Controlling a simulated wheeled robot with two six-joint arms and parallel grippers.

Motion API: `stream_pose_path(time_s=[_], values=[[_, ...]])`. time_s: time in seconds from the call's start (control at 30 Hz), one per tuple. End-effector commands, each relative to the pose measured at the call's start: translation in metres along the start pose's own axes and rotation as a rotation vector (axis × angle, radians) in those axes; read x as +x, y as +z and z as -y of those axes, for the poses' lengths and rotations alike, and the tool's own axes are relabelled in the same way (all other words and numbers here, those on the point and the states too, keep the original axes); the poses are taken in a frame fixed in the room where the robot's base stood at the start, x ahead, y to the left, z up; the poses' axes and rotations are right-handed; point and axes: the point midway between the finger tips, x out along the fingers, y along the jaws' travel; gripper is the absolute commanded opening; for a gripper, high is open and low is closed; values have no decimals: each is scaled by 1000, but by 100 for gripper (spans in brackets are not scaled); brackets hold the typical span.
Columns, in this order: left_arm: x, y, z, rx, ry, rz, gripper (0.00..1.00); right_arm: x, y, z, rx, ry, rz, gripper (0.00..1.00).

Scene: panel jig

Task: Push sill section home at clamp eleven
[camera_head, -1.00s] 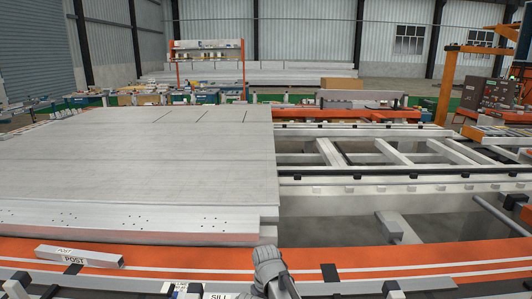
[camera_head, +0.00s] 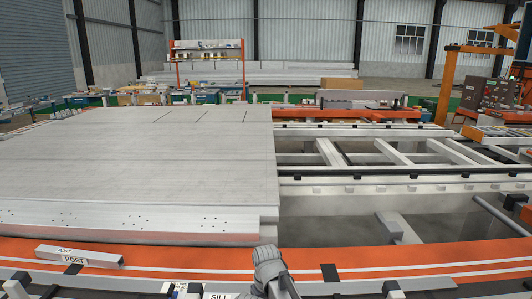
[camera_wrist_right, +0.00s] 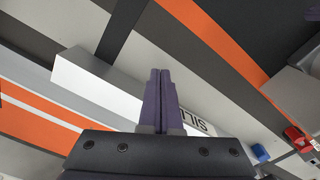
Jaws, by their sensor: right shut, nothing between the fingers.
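The sill section (camera_wrist_right: 95,82) is a pale grey bar under my right fingers in the right wrist view. Its "SILL" label shows upside down beside the fingertips. In the head view a "SILL" label (camera_head: 220,296) is cut by the bottom edge. My right gripper (camera_wrist_right: 160,72) is shut and empty, with its two dark fingers together over the bar. I cannot tell whether they touch it. A grey jointed part (camera_head: 270,268), probably my right arm, shows at the bottom middle of the head view. My left gripper is out of view. Which clamp is number eleven cannot be read.
A large grey panel (camera_head: 130,150) covers the left of the jig. A bar labelled "POST" (camera_head: 80,257) lies on the orange rail (camera_head: 190,262). The open frame at right is uncovered. Red (camera_wrist_right: 298,138) and blue (camera_wrist_right: 260,152) parts sit at right in the wrist view.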

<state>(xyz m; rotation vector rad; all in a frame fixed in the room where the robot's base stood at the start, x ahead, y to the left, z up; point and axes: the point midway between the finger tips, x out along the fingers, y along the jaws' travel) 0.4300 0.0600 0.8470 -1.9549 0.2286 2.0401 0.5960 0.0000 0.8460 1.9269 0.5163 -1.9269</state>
Motion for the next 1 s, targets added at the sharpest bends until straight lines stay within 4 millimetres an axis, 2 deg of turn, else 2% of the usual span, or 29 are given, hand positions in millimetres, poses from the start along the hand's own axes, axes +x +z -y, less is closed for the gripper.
stream_pose_path(time_s=[1.0], values=[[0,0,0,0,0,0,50,0,-15,-9,0,0,0,0]])
